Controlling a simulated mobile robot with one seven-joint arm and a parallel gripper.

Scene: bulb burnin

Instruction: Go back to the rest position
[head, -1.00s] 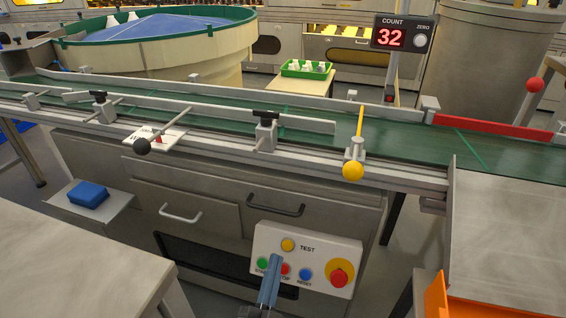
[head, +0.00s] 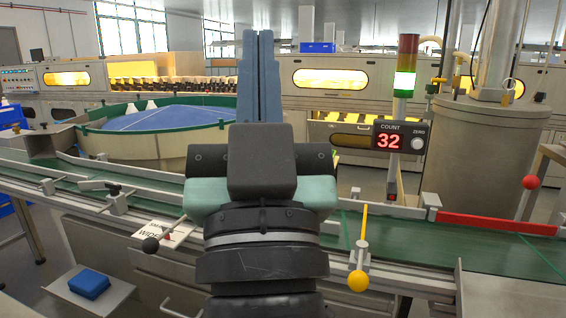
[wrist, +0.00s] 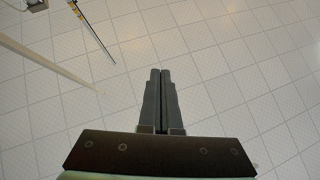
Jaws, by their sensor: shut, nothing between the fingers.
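My gripper (head: 258,40) is raised in front of my head camera, with its two blue-grey fingers pointing up and pressed together. It is empty and stands clear of the conveyor, covering part of it and part of the round feeder bowl. In the wrist view, my gripper (wrist: 160,74) has its fingers side by side with no gap to speak of, against a pale surface with a grid of lines.
The green conveyor (head: 480,235) crosses the view, with a yellow-knobbed lever (head: 358,281) and a red bar (head: 495,224) along it. A counter display (head: 400,140) reads 32. A blue block (head: 89,283) lies on a low shelf.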

